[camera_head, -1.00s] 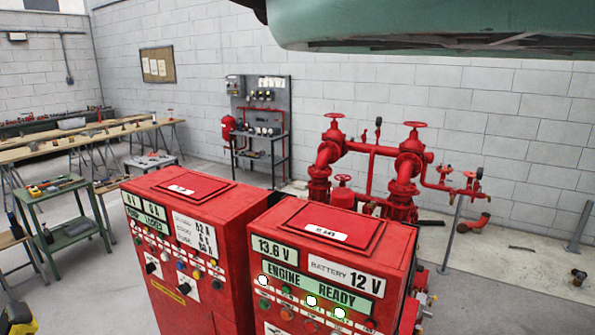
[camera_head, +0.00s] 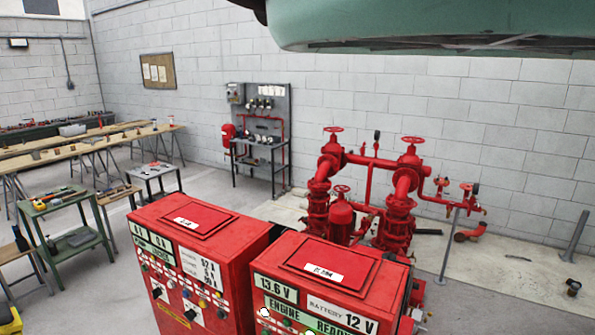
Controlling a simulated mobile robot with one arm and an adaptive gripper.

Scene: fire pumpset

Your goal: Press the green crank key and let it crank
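The red engine controller cabinet (camera_head: 335,270) stands at the bottom centre-right of the head view. Its front reads 13.6 V, battery 12 V and ENGINE READY (camera_head: 300,313), the last partly cut off by the lower edge. A lit white round lamp (camera_head: 263,312) shows under that sign. Small buttons or lamps sit at the very bottom edge. Most of the button rows are out of frame, so I cannot make out the green crank key. My gripper is not in view.
A second red cabinet (camera_head: 197,233) with knobs and a meter stands close on the left. Red pump pipework with valve wheels (camera_head: 370,190) is behind. A green tool cart (camera_head: 66,220) and workbenches are at left.

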